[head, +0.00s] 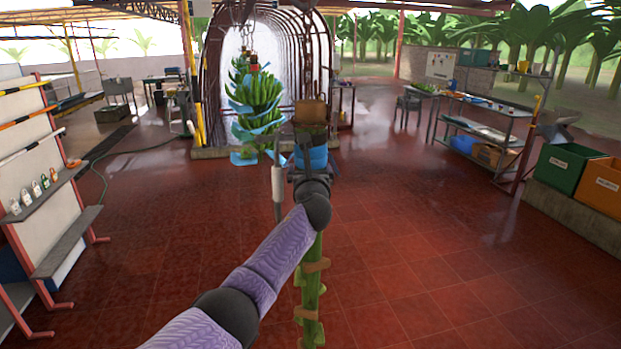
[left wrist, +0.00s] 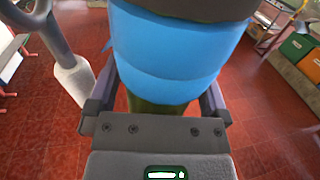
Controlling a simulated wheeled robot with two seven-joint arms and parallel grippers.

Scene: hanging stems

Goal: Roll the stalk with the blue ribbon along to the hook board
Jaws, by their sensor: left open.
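The stalk (head: 312,275) hangs in the centre of the head view, green and bare with brown stubs. A wide blue ribbon (head: 312,158) wraps it below its brown upper part. The ribbon (left wrist: 165,55) fills the upper middle of the left wrist view. My left gripper (left wrist: 158,100) is open, one finger on each side of the stalk just below or at the ribbon; contact cannot be told. In the head view the gripper (head: 311,174) is partly hidden by its own wrist. My right gripper is out of view. I cannot tell which panel is the hook board.
A grey rod with a white sleeve (head: 278,185) hangs just left of the stalk. A green banana bunch with blue sheets (head: 255,95) hangs behind. A rack (head: 45,170) stands left; a table (head: 485,110) and crates (head: 560,168) stand right. The red floor between is clear.

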